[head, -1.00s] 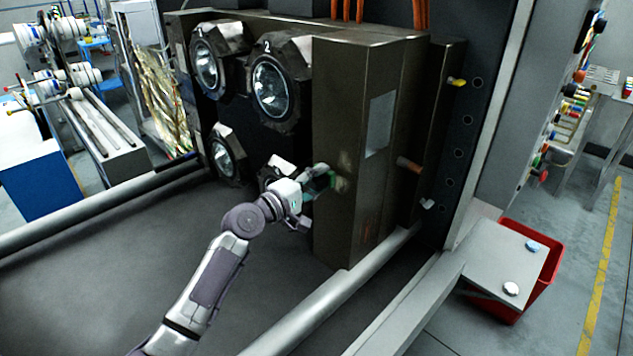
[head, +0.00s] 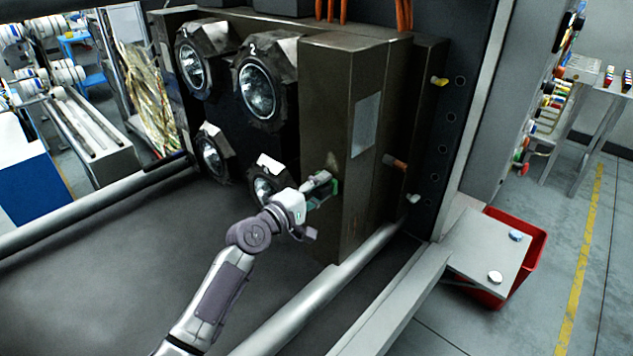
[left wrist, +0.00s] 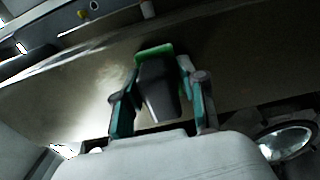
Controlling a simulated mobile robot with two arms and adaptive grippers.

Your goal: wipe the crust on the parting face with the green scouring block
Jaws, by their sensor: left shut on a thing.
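The parting face (head: 325,110) is the broad brown-grey metal side of the mould block, with the left arm reaching to its lower middle. My left gripper (head: 325,188) is shut on the scouring block (head: 335,187), whose green edge shows against the face. In the left wrist view, the gripper (left wrist: 162,100) has its teal fingers on both sides of the block's dark body, and the green pad (left wrist: 155,50) is at the far end, at or very near the metal. I cannot make out the crust clearly; the gripper partly covers that area. My right gripper is not in view.
Numbered round glass-fronted units (head: 258,88) stand left of the face, the lower one close to my gripper. A thick pale rail (head: 310,305) runs below. A red bin (head: 520,250) and a small shelf (head: 490,250) stand at the right. The dark floor at left is clear.

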